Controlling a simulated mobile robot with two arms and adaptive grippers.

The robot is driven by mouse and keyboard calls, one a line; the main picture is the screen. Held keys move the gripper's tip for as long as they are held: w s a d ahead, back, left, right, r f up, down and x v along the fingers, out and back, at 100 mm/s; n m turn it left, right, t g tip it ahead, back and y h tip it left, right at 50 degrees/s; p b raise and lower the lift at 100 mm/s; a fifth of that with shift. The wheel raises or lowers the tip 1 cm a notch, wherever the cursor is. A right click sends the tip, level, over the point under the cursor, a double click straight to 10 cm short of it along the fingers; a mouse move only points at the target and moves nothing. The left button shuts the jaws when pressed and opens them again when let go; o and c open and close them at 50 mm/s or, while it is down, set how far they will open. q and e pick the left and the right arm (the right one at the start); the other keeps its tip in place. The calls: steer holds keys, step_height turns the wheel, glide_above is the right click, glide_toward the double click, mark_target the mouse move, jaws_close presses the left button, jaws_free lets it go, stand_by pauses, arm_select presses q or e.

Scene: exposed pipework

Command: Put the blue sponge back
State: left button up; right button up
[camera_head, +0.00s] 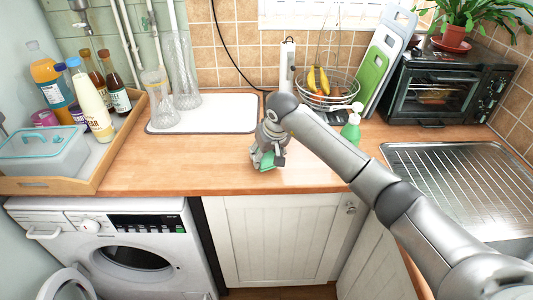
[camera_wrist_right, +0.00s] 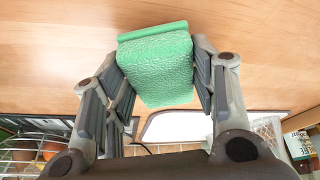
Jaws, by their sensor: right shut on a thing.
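A green sponge (camera_head: 264,161) is in my right gripper (camera_head: 268,158), low over the wooden counter near its front edge. In the right wrist view the sponge (camera_wrist_right: 155,68) is green, not blue, with a rough face and a lip along one edge. The fingers of my right gripper (camera_wrist_right: 157,85) are shut on its two sides. I cannot tell whether the sponge touches the counter. No blue sponge is clearly in view. My left gripper is not in view.
A white tray (camera_head: 237,113) with glass vases stands behind left. A wooden tray (camera_head: 95,178) of bottles is at far left. A fruit basket (camera_head: 326,101), green soap bottle (camera_head: 351,128), toaster oven (camera_head: 449,88) and metal drainer (camera_head: 465,175) are right. The counter (camera_head: 160,165) is clear left of the gripper.

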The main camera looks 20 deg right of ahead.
steer(key=shift+f, duration=0.4)
steer(key=shift+f, duration=0.1)
steer(key=shift+f, duration=0.15)
steer(key=o, duration=1)
